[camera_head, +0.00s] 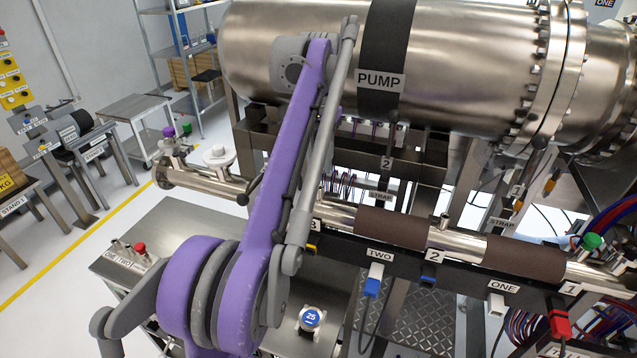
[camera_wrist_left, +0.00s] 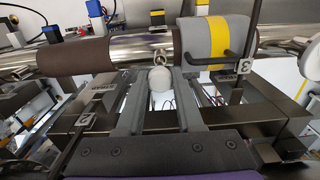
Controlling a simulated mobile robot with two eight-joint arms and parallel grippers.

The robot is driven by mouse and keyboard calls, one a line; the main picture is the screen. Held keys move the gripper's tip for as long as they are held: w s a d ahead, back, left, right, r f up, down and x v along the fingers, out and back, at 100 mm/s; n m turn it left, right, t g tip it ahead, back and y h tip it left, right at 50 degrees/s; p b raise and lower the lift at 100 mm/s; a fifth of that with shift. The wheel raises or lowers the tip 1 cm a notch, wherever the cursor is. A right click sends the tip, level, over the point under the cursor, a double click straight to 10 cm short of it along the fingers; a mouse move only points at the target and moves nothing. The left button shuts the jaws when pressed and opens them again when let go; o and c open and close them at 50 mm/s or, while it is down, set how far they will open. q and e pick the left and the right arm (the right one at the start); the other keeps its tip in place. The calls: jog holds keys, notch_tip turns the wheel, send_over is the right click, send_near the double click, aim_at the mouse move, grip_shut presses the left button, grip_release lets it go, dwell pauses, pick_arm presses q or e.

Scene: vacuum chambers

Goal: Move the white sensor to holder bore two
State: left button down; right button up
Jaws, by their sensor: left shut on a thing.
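In the left wrist view, my left gripper (camera_wrist_left: 160,92) is shut on the white sensor (camera_wrist_left: 160,78), whose rounded white head shows between the two grey fingers. Its lower part is mostly hidden by the fingers. The sensor is in front of a horizontal steel pipe, close below a small metal ring (camera_wrist_left: 160,54); I cannot tell whether it touches. In the head view my purple left arm reaches up across the middle, and its gripper and the sensor are hidden. A small block marked ONE and TWO (camera_head: 122,260), seemingly the holder, stands on the steel table at left, with a red knob-topped piece on it.
The steel pipe (camera_head: 463,241) with brown wraps crosses the head view below the large PUMP vessel (camera_head: 460,55). In the wrist view a grey-and-yellow jacket (camera_wrist_left: 215,45) and dark brackets flank the gripper. The steel table (camera_head: 185,235) has free room beside the block.

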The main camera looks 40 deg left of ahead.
pick_arm(q)
jog(key=shift+r, duration=0.95)
jog(key=shift+f, duration=0.15)
